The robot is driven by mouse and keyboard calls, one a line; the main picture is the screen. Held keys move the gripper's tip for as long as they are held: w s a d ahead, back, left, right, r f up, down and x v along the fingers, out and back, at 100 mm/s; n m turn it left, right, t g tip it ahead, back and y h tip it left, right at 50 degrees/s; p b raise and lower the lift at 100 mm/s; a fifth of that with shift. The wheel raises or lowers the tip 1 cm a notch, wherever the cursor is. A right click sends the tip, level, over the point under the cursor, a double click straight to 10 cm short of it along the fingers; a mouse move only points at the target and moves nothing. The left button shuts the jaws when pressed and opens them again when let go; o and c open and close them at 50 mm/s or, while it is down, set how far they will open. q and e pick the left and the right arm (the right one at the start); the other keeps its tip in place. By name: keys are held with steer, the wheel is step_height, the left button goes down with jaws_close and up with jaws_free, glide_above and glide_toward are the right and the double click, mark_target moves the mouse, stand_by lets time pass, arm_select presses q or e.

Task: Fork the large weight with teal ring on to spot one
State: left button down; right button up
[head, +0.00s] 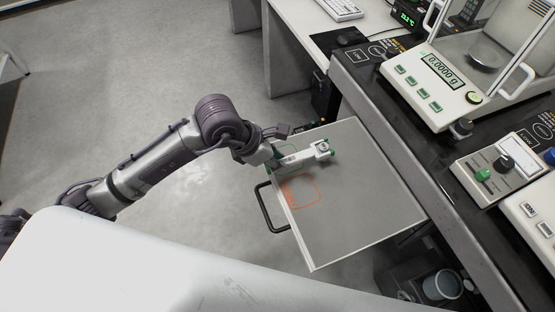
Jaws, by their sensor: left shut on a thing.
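My left gripper (273,158) is shut on the near end of a white fork-like tool (297,158). The tool reaches right over a grey pull-out board (370,200). At its far end are green tips and a small grey metallic round thing (323,147), perhaps the weight. A teal ring cannot be made out, nor whether this thing rests on the board or is lifted. A green outlined square (290,150) lies partly hidden under the tool. An orange outlined square (302,191) lies bare in front of it. Their labels are too small to read. My right gripper is not in view.
The board has a black handle (264,208) on its left edge; its right part is bare. On the dark bench stand a balance (440,85) reading 0.0000 g and a dial box (497,165). A bucket (442,285) stands below.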

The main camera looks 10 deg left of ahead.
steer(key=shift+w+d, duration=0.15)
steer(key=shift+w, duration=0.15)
arm_select(q)
steer(key=shift+r, duration=0.25)
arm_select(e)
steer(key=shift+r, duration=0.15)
arm_select(q)
steer(key=shift+r+p, duration=0.9)
steer(key=shift+r, duration=0.7)
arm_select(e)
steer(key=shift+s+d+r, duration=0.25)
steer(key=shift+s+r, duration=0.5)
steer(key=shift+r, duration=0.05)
arm_select(q)
steer(key=shift+r+p, duration=0.1)
steer(key=shift+p, duration=0.25)
steer(key=shift+r+p, duration=0.55)
steer(key=shift+r, duration=0.85)
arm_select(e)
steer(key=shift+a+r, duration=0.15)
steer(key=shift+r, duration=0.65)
arm_select(q)
steer(key=shift+r+p, duration=0.1)
steer(key=shift+p, duration=0.2)
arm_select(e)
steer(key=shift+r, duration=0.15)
